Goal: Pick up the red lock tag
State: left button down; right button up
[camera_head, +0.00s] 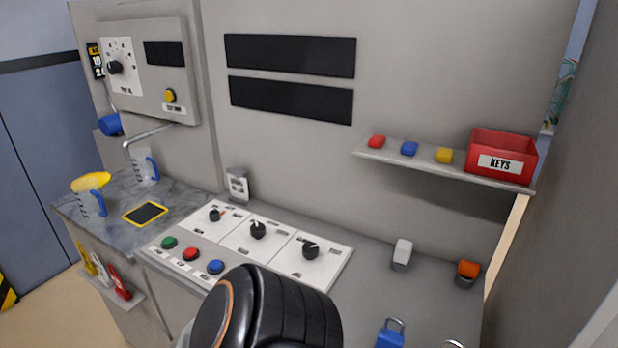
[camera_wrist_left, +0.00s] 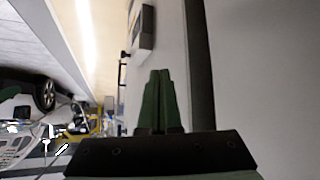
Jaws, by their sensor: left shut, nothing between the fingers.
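Two things could be the red lock tag. A red tag (camera_head: 120,283) hangs at the right end of a small rack low on the left, beside a white one and a yellow one. A small red piece (camera_head: 376,141) lies at the left end of the wall shelf. My left gripper (camera_wrist_left: 160,73) shows in the left wrist view, its green fingers shut together with nothing between them. Neither red thing shows there. In the head view a dark arm link of mine fills the bottom middle, and neither gripper can be made out.
The wall shelf (camera_head: 432,166) also bears a blue piece, a yellow piece and a red KEYS box (camera_head: 502,157). A panel with knobs and buttons (camera_head: 258,232) lies on the counter. A blue padlock (camera_head: 390,338) is at the front. Jugs (camera_head: 92,203) stand on the left.

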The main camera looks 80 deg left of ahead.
aim_at(121, 291)
jog(key=u, duration=3.9)
jog(key=i+j+z, duration=0.1)
jog(key=z, duration=0.6)
jog(key=i+j+z, duration=0.15)
jog(key=j+z, duration=0.55)
jog(key=i+j, duration=0.1)
jog(key=j, duration=0.4)
jog(key=i+j+z, duration=0.1)
jog(key=j, duration=0.95)
jog(key=i+z, duration=0.05)
